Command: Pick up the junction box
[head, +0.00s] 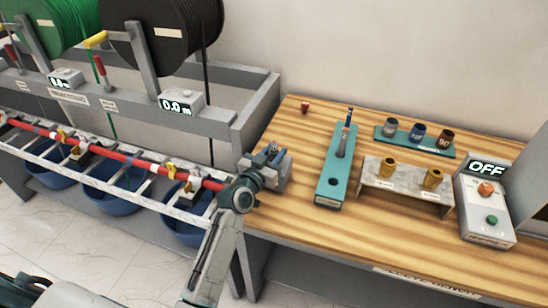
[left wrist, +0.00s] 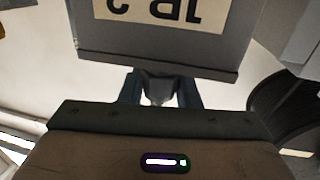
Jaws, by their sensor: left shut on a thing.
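The junction box (head: 274,173) is a small grey box at the left end of the wooden workbench. My left gripper (head: 262,160) is at the box and shut on it. In the left wrist view the grey box (left wrist: 160,56) fills the top middle, with a pale label whose dark letters appear upside down and partly cut off. The fingers of my left gripper (left wrist: 160,88) meet the box's lower edge there. The head view does not clearly show whether the box touches the bench. My right gripper is not in view.
On the workbench (head: 300,228) stand a teal stand (head: 325,187) with an upright tool, a grey rack (head: 405,190) with brass parts, a teal tray (head: 387,137) with cups, and a control box reading OFF (head: 487,225). A cable-reel rack (head: 255,115) stands at left.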

